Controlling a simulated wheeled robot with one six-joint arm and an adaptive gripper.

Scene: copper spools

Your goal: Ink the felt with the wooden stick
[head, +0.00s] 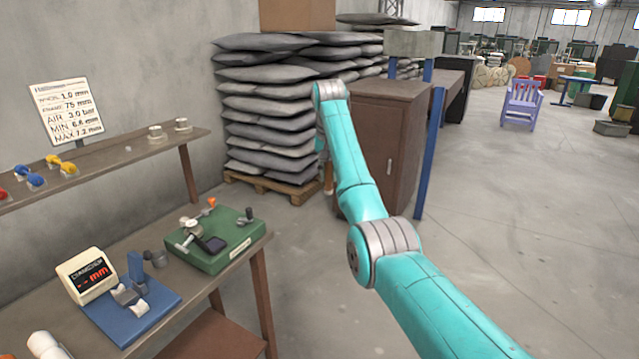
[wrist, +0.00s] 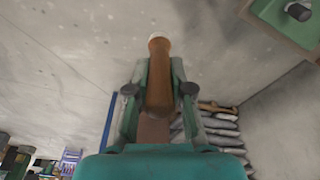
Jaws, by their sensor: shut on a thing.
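My gripper (wrist: 158,90) is shut on a brown wooden stick (wrist: 159,65), which lies between its two fingers. The stick has a rounded, thicker end and a pale tip at the top of the wrist view. In the head view my arm mostly hides the gripper, and a small part of the stick (head: 328,183) shows beside the arm. I cannot tell which part is the felt.
A gauge display (head: 88,275) and a blue fixture (head: 140,312) stand on the bench (head: 240,262). A shelf (head: 110,166) with small parts runs along the wall. Stacked grey sacks (head: 265,115) and a brown cabinet (head: 385,130) stand behind.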

